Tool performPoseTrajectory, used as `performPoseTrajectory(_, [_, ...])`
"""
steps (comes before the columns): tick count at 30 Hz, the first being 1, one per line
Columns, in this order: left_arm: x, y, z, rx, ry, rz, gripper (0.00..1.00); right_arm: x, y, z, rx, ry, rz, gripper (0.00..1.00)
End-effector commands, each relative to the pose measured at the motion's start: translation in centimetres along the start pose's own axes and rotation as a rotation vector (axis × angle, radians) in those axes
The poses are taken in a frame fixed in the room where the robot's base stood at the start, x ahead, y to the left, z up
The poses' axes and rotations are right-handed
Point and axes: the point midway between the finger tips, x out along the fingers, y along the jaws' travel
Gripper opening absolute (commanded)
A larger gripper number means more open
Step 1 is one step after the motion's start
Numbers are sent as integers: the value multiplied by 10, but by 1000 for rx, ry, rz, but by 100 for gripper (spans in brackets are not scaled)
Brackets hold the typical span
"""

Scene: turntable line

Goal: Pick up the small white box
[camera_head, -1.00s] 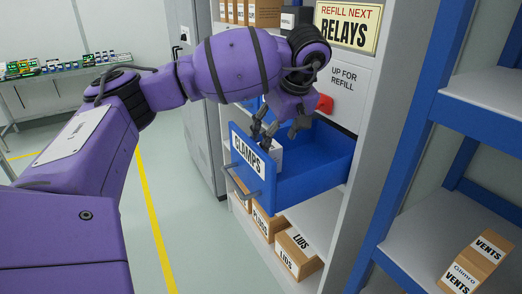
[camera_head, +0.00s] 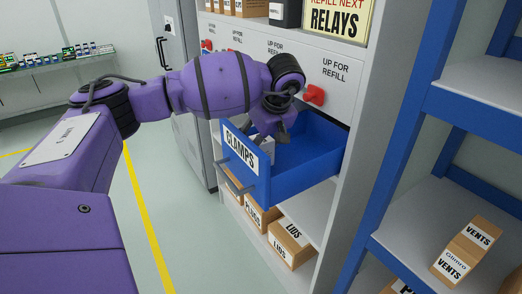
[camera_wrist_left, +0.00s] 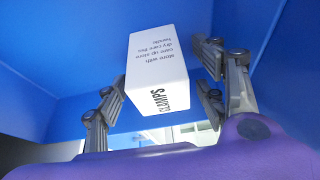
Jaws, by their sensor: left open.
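The small white box (camera_wrist_left: 158,72), printed with CLAMPS and small text, stands inside the open blue drawer (camera_head: 311,168) labelled CLAMPS. In the head view only a bit of the box (camera_head: 267,146) shows behind the drawer front. My left gripper (camera_head: 273,137) reaches down into the drawer from above. In the left wrist view its open fingers (camera_wrist_left: 162,97) stand to either side of the box, with visible gaps. Whether any finger touches the box lower down cannot be told. My right gripper is not in view.
The drawer walls stand close around my left gripper. Red handles (camera_head: 314,95) sit on the cabinet face above. Cardboard boxes marked LIDS (camera_head: 291,243) lie on the shelf below. A blue-framed rack (camera_head: 410,150) with a VENTS box (camera_head: 467,251) stands at right.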

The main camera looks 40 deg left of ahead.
Motion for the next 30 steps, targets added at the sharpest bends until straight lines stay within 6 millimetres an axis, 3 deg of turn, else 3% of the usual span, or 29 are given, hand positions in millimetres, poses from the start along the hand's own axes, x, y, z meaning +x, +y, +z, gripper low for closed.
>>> performPoseTrajectory(6, [1,0,0,1,0,0,64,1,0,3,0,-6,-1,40])
performPoseTrajectory(18, [1,0,0,1,0,0,12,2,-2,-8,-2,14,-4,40])
performPoseTrajectory(26, [-2,0,-1,0,1,2,11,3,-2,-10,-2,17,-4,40])
performPoseTrajectory(30, [-17,1,-7,0,0,3,11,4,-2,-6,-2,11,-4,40])
